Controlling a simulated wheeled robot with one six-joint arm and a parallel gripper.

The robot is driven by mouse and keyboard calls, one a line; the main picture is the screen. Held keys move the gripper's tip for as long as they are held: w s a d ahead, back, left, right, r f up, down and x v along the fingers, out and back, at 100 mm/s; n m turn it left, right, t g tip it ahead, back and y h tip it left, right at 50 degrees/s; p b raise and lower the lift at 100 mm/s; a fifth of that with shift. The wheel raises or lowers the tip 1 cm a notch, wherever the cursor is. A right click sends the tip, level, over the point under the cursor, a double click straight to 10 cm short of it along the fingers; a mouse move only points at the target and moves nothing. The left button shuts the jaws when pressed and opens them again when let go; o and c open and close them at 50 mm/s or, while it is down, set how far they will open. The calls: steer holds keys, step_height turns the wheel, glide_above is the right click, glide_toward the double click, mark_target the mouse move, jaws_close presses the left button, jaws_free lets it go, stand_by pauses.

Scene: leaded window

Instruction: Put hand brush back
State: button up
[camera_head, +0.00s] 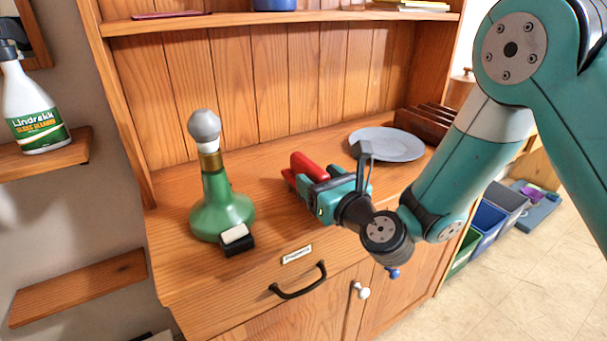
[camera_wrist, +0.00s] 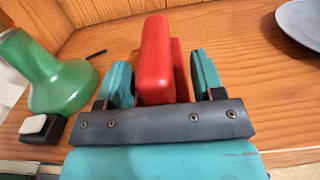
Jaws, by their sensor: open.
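A red object (camera_head: 305,166) lies on the wooden counter of the dresser. It may be the hand brush, but no bristles show and I cannot tell for sure. In the wrist view the red object (camera_wrist: 154,62) stands between the two teal fingers of my gripper (camera_wrist: 160,66), with a small gap on either side. In the head view my gripper (camera_head: 322,183) is low over the counter, its fingers around the near part of the red object, hiding some of it. My gripper is open.
A green bottle-shaped thing (camera_head: 222,207) with a grey top and a small black-and-white block (camera_head: 237,240) stand left of my gripper. A grey plate (camera_head: 386,144) lies behind right, beside a dark wooden rack (camera_head: 432,124). A spray bottle (camera_head: 35,110) stands on a left shelf. A labelled drawer (camera_head: 250,282) is below.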

steer(key=shift+a, duration=0.1)
steer(key=c, duration=1.1)
steer(key=shift+r, duration=0.2)
steer(key=shift+c, duration=0.2)
step_height(320, 180, up, 20)
steer(key=p, duration=2)
steer(key=shift+f, duration=0.15)
